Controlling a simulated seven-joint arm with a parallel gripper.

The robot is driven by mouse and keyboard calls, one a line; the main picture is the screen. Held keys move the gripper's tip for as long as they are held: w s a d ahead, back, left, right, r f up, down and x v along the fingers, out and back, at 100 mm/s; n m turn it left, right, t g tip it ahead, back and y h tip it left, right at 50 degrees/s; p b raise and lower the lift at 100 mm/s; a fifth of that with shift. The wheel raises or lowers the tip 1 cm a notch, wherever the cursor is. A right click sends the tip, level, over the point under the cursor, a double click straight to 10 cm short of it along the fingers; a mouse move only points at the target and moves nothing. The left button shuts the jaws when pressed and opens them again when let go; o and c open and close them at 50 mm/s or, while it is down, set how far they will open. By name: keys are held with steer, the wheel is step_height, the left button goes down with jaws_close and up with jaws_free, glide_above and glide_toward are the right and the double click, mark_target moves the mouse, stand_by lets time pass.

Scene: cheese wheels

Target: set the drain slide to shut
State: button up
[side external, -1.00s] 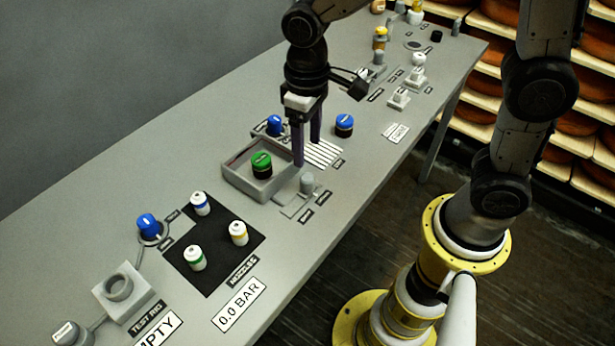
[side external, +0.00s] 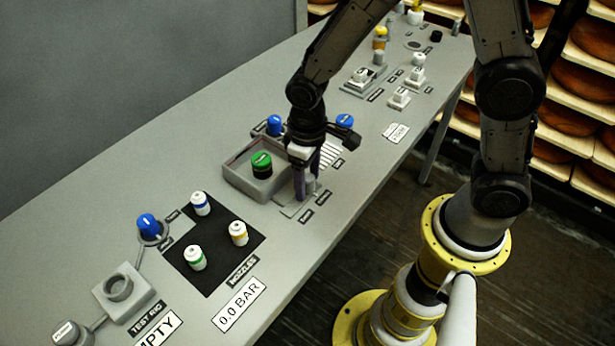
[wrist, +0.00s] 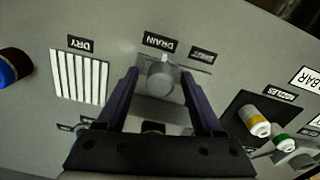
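The drain slide shows in the wrist view as a grey rounded knob (wrist: 160,82) on a flat plate (wrist: 195,82), below the DRAIN label (wrist: 160,40). A smaller label (wrist: 203,54) sits to its right; I cannot read it surely. My gripper (side external: 304,192) points down at the slide, beside the grey basin. In the wrist view its two dark fingers stand on either side of the knob, with visible gaps. The gripper is open. In the side view the fingers hide most of the knob.
A grey basin (side external: 232,177) holding a green-capped piece (side external: 262,165) stands close to my gripper. A blue-capped piece (side external: 345,121) and a striped drying area (wrist: 80,76) are nearby. A black mat (side external: 217,262) with several nozzles lies toward the front left.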

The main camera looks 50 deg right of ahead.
jaws_close()
stand_by(1.2)
